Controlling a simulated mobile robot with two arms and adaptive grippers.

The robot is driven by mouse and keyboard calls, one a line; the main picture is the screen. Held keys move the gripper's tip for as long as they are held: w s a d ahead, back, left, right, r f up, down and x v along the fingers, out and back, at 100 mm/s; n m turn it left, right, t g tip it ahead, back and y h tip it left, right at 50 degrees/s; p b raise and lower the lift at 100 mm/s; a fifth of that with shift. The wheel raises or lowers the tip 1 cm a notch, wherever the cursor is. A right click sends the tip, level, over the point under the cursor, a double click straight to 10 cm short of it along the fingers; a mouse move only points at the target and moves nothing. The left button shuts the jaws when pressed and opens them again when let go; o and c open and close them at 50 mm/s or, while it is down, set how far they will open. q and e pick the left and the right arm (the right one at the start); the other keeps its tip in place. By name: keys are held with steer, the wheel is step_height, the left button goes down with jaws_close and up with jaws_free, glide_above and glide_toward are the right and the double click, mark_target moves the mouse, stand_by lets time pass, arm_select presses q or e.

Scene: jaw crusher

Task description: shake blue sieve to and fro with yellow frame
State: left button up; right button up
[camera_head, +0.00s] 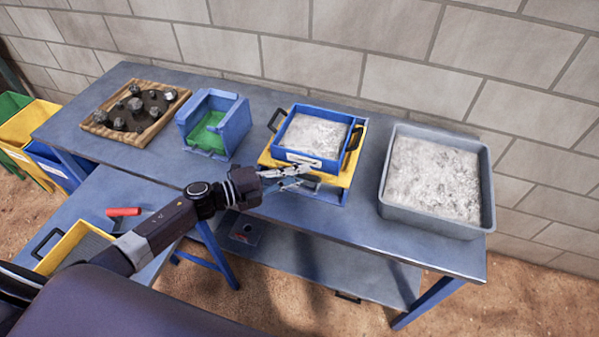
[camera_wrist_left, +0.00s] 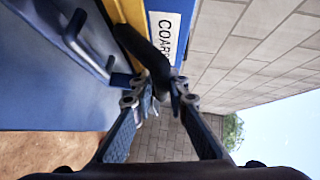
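The blue sieve (camera_head: 298,152) is a square tray full of pale grey gravel, with a black handle on its left and right sides and a white label in front. It sits on the yellow frame (camera_head: 345,178) on the table. In the left wrist view the sieve's blue wall (camera_wrist_left: 179,8), its "COAR…" label and a yellow strip (camera_wrist_left: 131,42) show close ahead. My left gripper (camera_head: 308,176) is in front of the sieve's front side, fingers apart. My right gripper is out of view.
A grey tray of gravel (camera_head: 384,205) stands to the right of the sieve. A blue open bin with green inside (camera_head: 232,125) and a wooden tray of dark rocks (camera_head: 152,132) stand to the left. A red-handled tool (camera_head: 123,212) lies on a lower table. A wall runs behind.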

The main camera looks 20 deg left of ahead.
arm_select(q)
steer(key=o, duration=0.3)
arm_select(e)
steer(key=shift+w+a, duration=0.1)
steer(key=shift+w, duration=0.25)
arm_select(q)
steer(key=shift+s+a, duration=0.1)
steer(key=shift+s+a, duration=0.2)
steer(key=shift+a, duration=0.05)
steer(key=v, duration=1.1)
steer(key=shift+s+r, duration=0.15)
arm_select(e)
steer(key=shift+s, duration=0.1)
